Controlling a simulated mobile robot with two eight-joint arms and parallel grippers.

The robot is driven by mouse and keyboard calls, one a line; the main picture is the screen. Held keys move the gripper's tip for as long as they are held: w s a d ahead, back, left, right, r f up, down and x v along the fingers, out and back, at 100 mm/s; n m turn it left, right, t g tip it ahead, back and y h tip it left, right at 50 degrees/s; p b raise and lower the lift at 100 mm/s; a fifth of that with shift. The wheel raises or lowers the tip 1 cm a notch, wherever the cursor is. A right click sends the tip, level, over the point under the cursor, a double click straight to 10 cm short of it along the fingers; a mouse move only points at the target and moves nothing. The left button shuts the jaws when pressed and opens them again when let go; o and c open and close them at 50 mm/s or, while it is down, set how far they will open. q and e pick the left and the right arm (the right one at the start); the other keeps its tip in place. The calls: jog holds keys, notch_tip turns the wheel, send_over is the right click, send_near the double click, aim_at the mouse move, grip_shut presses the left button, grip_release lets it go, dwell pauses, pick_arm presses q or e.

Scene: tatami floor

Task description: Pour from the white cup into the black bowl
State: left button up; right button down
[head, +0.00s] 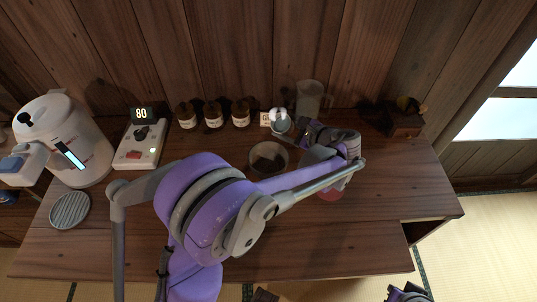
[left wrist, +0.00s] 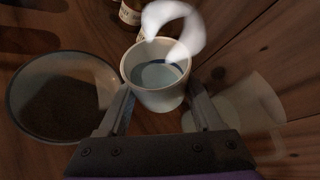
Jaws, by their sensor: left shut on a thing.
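The white cup (head: 280,121) is near the back of the table, right of the middle in the head view. My left gripper (head: 297,127) is shut on it from the right. In the left wrist view the cup (left wrist: 157,76) is between the two fingers (left wrist: 158,112), roughly upright, with liquid inside and a white wisp above. I cannot tell whether its base touches the table. The black bowl (head: 268,158) stands in front and to the left of the cup, apart from it. It also shows at the left of the left wrist view (left wrist: 62,95), dark inside. Part of my right arm shows at the bottom right.
Several small labelled jars (head: 213,114) stand along the back, left of the cup. A clear pitcher (head: 310,98) is just behind it. A small wooden box (head: 404,122) is at the right, a scale-like device (head: 141,145) and white kettle (head: 65,138) at the left. The front right tabletop is clear.

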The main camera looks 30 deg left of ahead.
aim_at(280, 130)
pick_arm(q)
jog(key=shift+s+r, duration=0.15)
jog(key=shift+s, duration=0.1)
jog(key=shift+s+r+n+t, duration=0.2)
jog(key=shift+r+n+t, duration=0.2)
jog(key=shift+n+t, duration=0.25)
dwell(0.6)
jog(key=shift+f+n+t+y+b, duration=0.3)
jog(key=shift+f+n+t, duration=0.15)
jog(key=shift+n, duration=0.2)
dwell(0.4)
jog(key=shift+r+n+t, duration=0.4)
jog(key=shift+n, duration=0.2)
dwell(0.8)
jog(key=shift+s+f+n+t+y+b, duration=0.1)
jog(key=shift+f+n+t+y+b, duration=0.3)
jog(key=shift+n, duration=0.3)
dwell(0.6)
jog(key=shift+s+r+n+t+b, duration=0.2)
jog(key=shift+s+n, duration=0.1)
jog(key=shift+s, duration=0.15)
jog(key=shift+s+r+n+t+b, duration=0.15)
jog(key=shift+s+n, duration=0.15)
jog(key=shift+s, duration=0.15)
dwell(0.5)
jog(key=shift+s+r+n+y+b, duration=0.2)
jog(key=shift+r+n+y+b, duration=0.1)
jog(key=shift+n+y, duration=0.3)
dwell(0.8)
